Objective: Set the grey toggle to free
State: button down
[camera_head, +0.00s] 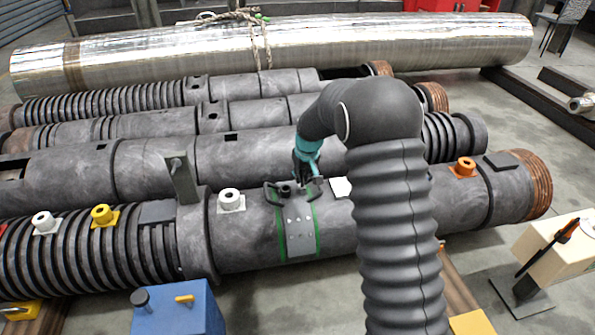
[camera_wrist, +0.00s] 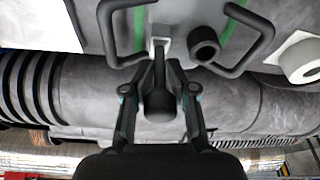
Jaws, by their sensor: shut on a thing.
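A grey plate with green stripes (camera_head: 300,228) lies over the near dark barrel, with two dark loop handles and a round dark knob at its upper end. In the wrist view, the grey toggle (camera_wrist: 162,47) is a narrow lever at the plate's edge, by a pale slot, between the loop handles. My gripper (camera_wrist: 160,70) is shut on it, with its fingertips close together around the lever. In the head view my gripper (camera_head: 307,172) is at the plate's far edge, and the toggle is hidden there. The toggle's marked positions cannot be read.
The dark knob (camera_wrist: 205,50) and a loop handle (camera_wrist: 245,40) stand close beside my fingers. A white ringed knob (camera_head: 229,200) and an orange knob (camera_head: 465,168) sit along the same barrel. A blue box (camera_head: 178,308) stands in front. Other barrels lie behind.

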jog(key=shift+w+a+r, duration=0.15)
jog(key=shift+r, duration=0.15)
jog(key=c, duration=1.2)
grip_release()
jog(key=shift+f, duration=0.1)
jog(key=v, duration=1.2)
